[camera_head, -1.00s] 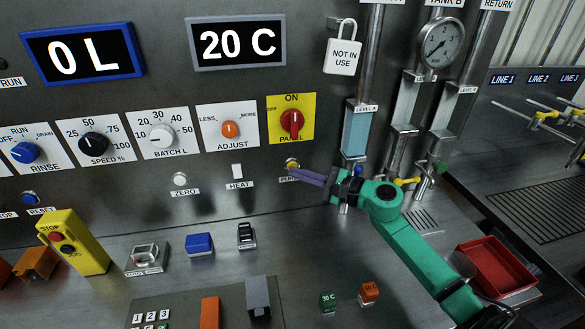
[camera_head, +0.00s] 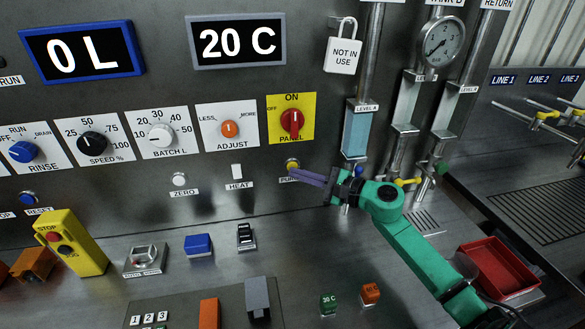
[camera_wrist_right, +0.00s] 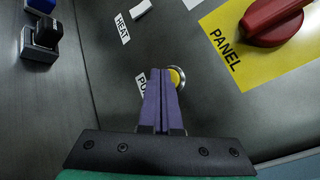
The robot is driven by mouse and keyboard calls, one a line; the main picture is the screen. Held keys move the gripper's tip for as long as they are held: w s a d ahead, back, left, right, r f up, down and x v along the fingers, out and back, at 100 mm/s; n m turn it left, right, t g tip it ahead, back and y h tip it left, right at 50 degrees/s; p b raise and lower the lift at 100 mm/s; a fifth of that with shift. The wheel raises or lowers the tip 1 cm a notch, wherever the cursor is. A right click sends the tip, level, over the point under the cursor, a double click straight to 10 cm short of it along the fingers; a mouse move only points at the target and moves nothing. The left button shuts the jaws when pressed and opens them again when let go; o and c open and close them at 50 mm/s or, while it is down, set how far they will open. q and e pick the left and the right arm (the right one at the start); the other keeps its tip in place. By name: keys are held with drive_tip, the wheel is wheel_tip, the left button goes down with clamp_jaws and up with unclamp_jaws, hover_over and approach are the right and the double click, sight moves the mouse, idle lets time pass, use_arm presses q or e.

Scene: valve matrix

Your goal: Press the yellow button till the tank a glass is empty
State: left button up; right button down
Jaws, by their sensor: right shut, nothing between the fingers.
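The yellow button (camera_head: 292,164) sits in a metal ring on the panel, above a label partly hidden by my gripper. It also shows in the right wrist view (camera_wrist_right: 177,77). My right gripper (camera_head: 293,173) is shut and empty, its purple fingertips at the button's lower edge. In the right wrist view the fingertips (camera_wrist_right: 162,72) overlap the button's left side; I cannot tell whether they touch or press it. The tank A level glass (camera_head: 357,134) holds light blue liquid through most of its visible height. My left gripper is not in view.
A red PANEL knob (camera_head: 292,123) on a yellow plate is above the button. A white HEAT switch (camera_head: 237,171) is to its left. A blue-handled valve (camera_head: 359,170) is under the level glass, close to my right wrist. A red tray (camera_head: 497,268) lies at right.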

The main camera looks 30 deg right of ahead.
drive_tip(key=shift+s+a, duration=0.1)
drive_tip(key=shift+s, duration=0.45)
drive_tip(key=s, duration=0.2)
drive_tip(key=s+a, duration=0.1)
drive_tip(key=s, duration=0.1)
drive_tip(key=shift+s+a+b, duration=0.15)
drive_tip(key=shift+s+b, duration=0.25)
idle(0.5)
